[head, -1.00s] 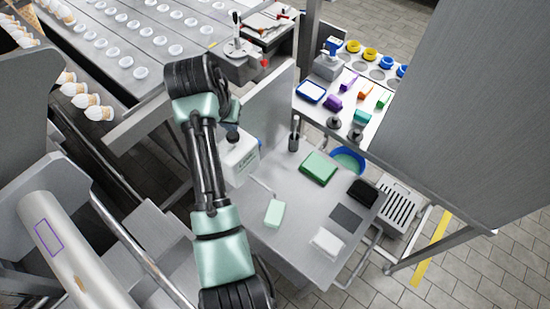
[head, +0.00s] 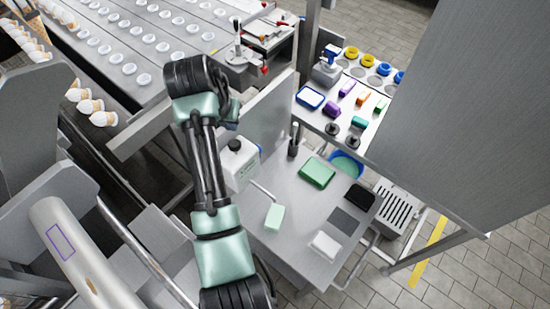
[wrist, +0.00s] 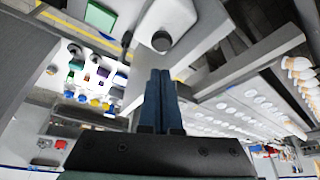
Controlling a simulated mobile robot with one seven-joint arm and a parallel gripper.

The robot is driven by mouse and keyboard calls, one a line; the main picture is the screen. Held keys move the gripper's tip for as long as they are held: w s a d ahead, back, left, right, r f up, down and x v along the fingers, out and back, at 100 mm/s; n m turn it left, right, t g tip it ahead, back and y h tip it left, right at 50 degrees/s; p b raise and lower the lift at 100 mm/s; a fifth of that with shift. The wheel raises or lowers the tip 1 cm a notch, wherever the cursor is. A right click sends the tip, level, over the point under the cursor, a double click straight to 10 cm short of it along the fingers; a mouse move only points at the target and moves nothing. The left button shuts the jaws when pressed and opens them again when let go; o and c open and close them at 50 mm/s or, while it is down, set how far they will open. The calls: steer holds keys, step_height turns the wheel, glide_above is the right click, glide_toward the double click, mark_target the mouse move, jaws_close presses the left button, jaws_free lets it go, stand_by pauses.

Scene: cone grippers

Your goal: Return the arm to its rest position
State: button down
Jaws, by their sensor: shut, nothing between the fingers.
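My arm (head: 212,175) rises from the bottom of the head view, with its elbow near the conveyor's edge.
A steel table (head: 290,255) right of my arm holds a white canister (head: 240,165), a green box (head: 317,172) and a brush (head: 275,212). A conveyor (head: 130,50) with white rings lies at the upper left. A large grey panel (head: 460,120) stands at the right.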

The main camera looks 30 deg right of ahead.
step_height(320, 180, up, 2)
steer(key=shift+r+p, duration=0.25)
steer(key=shift+p, duration=0.65)
steer(key=w+a+r+n+t+h+b, duration=0.1)
steer(key=w+r+t+b, duration=0.2)
steer(key=r+t, duration=0.5)
steer(key=w+a+r+n+t+b, duration=0.2)
steer(key=r+t+b, duration=0.15)
steer(key=r, duration=0.85)
steer(key=s+a+r+n+t+y+b, duration=0.1)
steer(key=s+a+r+t, duration=0.2)
steer(key=s+r, duration=0.3)
steer(key=s+a+r+n+t+y+b, duration=0.1)
steer(key=s+a+r+n+t+b, duration=0.1)
steer(key=s+r+t, duration=0.3)
steer(key=s+a+r+n+t+y+b, duration=0.1)
steer(key=s+a+r+t+b, duration=0.1)
steer(key=s+r, duration=0.7)
step_height(320, 180, up, 2)
steer(key=shift+s+a+r+n+t+y, duration=0.1)
steer(key=shift+s+a+n+t+y, duration=0.25)
steer(key=shift+a+t, duration=0.7)
steer(key=shift+w+d, duration=0.15)
